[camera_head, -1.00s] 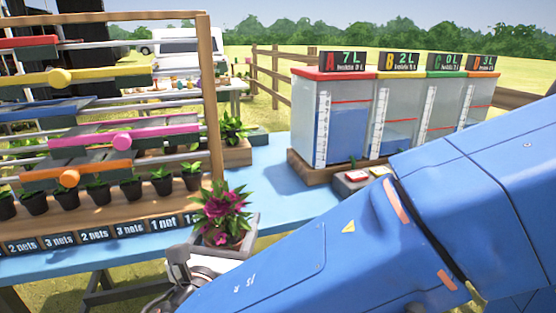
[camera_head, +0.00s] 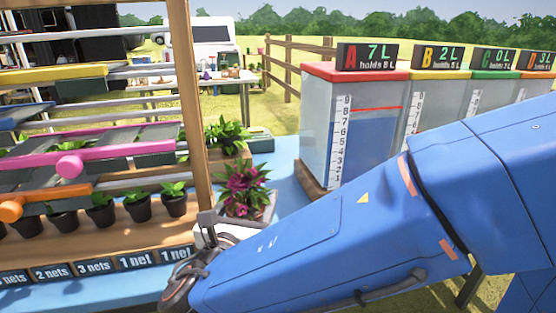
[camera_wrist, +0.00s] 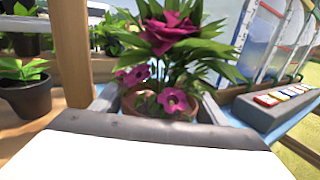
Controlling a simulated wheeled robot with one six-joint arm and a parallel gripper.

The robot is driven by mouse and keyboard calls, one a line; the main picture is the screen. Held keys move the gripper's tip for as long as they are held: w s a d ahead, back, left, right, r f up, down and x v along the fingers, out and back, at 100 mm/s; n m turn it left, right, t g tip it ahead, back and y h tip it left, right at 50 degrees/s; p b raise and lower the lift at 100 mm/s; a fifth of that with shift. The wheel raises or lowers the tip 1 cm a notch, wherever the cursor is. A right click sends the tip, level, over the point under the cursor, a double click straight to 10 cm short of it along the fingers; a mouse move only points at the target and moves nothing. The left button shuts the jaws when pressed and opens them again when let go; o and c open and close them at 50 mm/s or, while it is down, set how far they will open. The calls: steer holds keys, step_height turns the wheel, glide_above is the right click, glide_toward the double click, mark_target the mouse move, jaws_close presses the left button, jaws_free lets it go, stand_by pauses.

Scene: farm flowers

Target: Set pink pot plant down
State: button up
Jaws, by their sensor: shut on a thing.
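The pink pot plant (camera_head: 243,190) has magenta flowers and green leaves. It is upright at the end of my arm, in front of the blue table. In the wrist view its terracotta pot (camera_wrist: 160,129) sits between the two grey fingers of my gripper (camera_wrist: 158,106), which are shut on it. The wrist view shows the blue tabletop (camera_wrist: 228,97) behind and to the right of the pot. The pot's base is hidden, so I cannot tell whether it touches anything. In the head view my gripper (camera_head: 243,207) is partly hidden by my arm.
A wooden rack (camera_head: 196,90) with coloured sliding bars and several small black pots (camera_head: 137,208) stands on the left. Large water tanks (camera_head: 352,125) stand on the right. Another leafy plant (camera_head: 226,135) is behind the rack post. Blue tabletop (camera_head: 283,180) lies clear between rack and tanks.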

steer(key=shift+w+d+f, duration=0.6)
steer(key=shift+w+d, duration=0.3)
steer(key=shift+w, duration=3.6)
steer(key=shift+w+d+f, duration=0.55)
steer(key=shift+w+d, duration=0.3)
steer(key=shift+w, duration=3.7)
steer(key=shift+w+d+f, duration=0.6)
steer(key=shift+w+d, duration=0.3)
steer(key=shift+w, duration=3.6)
steer(key=shift+f, duration=0.15)
steer(key=o, duration=1.1)
